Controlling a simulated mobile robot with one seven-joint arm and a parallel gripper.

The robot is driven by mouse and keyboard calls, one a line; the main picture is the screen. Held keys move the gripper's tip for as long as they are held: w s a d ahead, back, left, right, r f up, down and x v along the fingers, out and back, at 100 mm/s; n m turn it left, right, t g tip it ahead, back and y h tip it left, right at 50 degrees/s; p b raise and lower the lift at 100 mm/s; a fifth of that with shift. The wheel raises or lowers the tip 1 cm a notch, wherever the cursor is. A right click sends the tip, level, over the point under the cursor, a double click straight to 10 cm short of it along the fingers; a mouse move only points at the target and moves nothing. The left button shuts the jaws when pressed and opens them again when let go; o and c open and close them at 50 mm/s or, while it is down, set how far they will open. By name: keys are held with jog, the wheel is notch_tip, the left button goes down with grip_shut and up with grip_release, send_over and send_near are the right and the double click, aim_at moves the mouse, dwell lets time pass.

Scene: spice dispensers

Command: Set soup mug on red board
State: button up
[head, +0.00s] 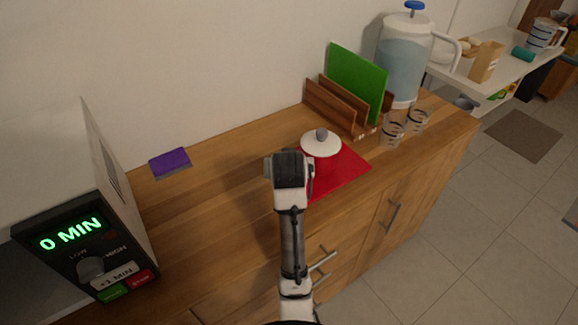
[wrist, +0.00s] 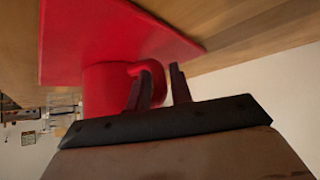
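The red soup mug (wrist: 103,92) shows in the wrist view, where the picture is turned over, with its base against the red board (wrist: 115,35). Its handle (wrist: 159,82) lies between the two fingers of my gripper (wrist: 160,88). The fingers are part-way apart, and a narrow gap shows beside the right finger. In the head view a white lid with a grey knob (head: 320,146) is over the red board (head: 347,172); the mug's body is hard to tell from the board there. My gripper's fingers are hidden in the head view by my arm.
A wooden rack (head: 331,108) with a green board (head: 357,82) stands behind the red board. Glasses (head: 391,131) and a water dispenser (head: 403,66) are at the right. A purple sponge (head: 170,162) and a microwave (head: 90,245) are at the left. The counter between is clear.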

jog(key=o, duration=0.3)
jog(key=shift+r, duration=0.15)
jog(key=shift+s+r, duration=0.2)
jog(key=shift+r, duration=0.05)
jog(key=p+v, duration=0.3)
jog(key=v, duration=0.8)
jog(key=shift+s+r, duration=0.15)
